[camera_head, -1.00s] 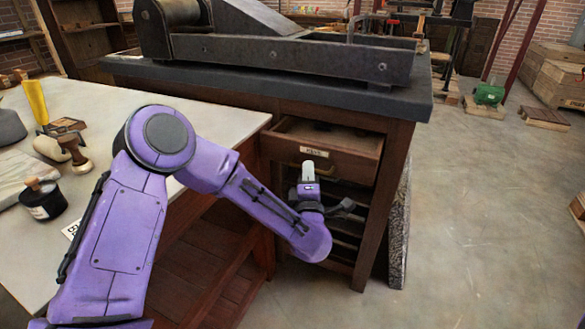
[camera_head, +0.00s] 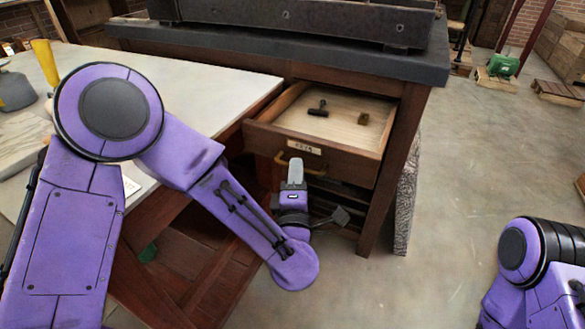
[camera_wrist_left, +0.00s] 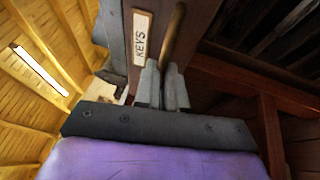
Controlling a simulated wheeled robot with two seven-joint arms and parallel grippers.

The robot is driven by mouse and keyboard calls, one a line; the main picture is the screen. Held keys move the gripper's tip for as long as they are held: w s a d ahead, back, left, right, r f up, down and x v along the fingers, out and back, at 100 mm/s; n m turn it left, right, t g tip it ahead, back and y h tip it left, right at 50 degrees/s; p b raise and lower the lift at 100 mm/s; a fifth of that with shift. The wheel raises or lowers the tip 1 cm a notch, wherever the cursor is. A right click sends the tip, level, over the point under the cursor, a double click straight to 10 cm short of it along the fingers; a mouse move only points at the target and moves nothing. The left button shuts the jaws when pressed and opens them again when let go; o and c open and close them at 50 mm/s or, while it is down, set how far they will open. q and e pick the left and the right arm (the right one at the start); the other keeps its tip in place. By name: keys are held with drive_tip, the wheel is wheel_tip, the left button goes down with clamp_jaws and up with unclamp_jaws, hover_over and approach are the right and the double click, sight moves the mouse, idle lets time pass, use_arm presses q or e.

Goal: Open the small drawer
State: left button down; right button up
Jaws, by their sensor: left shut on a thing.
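The small drawer (camera_head: 345,157) is a wooden drawer under the dark press bench, and it stands well out from its frame. Its front carries a "KEYS" label and a brass handle (camera_head: 296,165). In the left wrist view the label (camera_wrist_left: 141,38) and the handle (camera_wrist_left: 174,35) are just ahead of the fingers. My left gripper (camera_head: 295,165) is at the handle and shut on it; the wrist view shows its fingertips (camera_wrist_left: 163,75) at the handle's near end. Inside the drawer lie a dark tool (camera_head: 318,109) and a small brownish block (camera_head: 363,118). My right gripper is out of view.
A pale-topped table (camera_head: 215,88) is at the left, close to my left arm and the drawer's left side. The dark bench top (camera_head: 300,55) overhangs the drawer. Part of my right arm shows at the lower right. The floor (camera_head: 465,160) right of the bench is clear.

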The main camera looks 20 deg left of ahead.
use_arm(q)
drive_tip(key=c, duration=1.2)
unclamp_jaws()
drive_tip(key=v, duration=1)
drive_tip(key=shift+s, duration=0.35)
